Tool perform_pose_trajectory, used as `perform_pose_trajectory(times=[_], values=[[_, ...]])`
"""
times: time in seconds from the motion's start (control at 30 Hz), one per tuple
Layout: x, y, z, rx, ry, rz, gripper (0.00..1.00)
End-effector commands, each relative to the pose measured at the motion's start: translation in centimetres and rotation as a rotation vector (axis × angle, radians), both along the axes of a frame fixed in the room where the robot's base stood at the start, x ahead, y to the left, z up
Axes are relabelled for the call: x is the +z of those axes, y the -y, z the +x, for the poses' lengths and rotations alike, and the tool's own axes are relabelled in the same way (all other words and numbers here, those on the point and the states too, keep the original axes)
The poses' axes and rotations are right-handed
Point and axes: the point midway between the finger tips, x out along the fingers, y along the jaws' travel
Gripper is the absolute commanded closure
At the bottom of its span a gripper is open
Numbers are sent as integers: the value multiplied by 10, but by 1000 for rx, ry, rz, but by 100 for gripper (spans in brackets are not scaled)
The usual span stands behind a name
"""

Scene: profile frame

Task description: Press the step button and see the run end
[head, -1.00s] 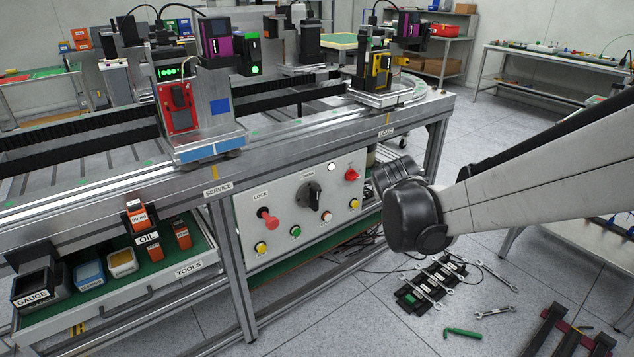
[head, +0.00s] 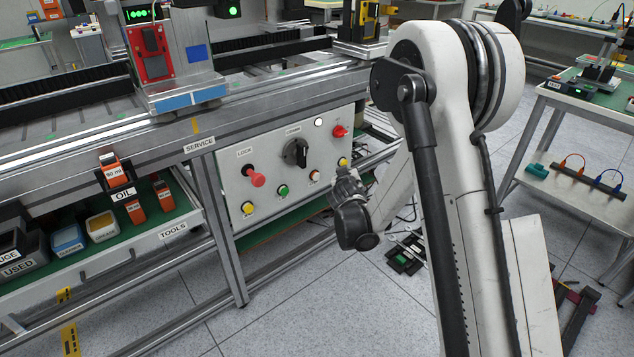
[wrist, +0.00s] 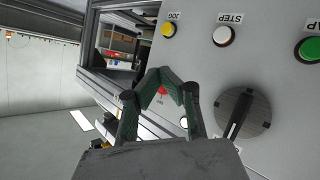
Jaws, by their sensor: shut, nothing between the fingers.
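The step button (wrist: 222,36) is a pale round button in a dark ring, under an upside-down STEP label in the wrist view. In the head view it is the pale button (head: 314,176) in the lower row of the grey control panel (head: 240,207). My gripper (wrist: 158,78) is shut and empty, its fingers meeting in front of the panel. In the wrist view its tips are left of and below the step button, apart from it. In the head view my gripper (head: 345,182) is beside the panel's right part, its tips hard to make out.
The yellow JOG button (wrist: 168,30) and a green button (wrist: 310,50) flank the step button. A black rotary knob (head: 297,153), a red LOCK knob (head: 257,178), a red switch (head: 340,131) and a lit white lamp (head: 318,122) are also on the panel.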

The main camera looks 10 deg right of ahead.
Motion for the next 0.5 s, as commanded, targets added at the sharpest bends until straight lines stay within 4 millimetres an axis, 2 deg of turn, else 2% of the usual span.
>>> perform_pose_trajectory(times=[0.03,0.2,0.33,0.5], values=[[-18,-2,4,6,8,-7,100],[-59,-9,14,24,38,-29,100],[-83,-13,17,36,56,-43,100],[-100,-17,19,45,68,-51,100]])
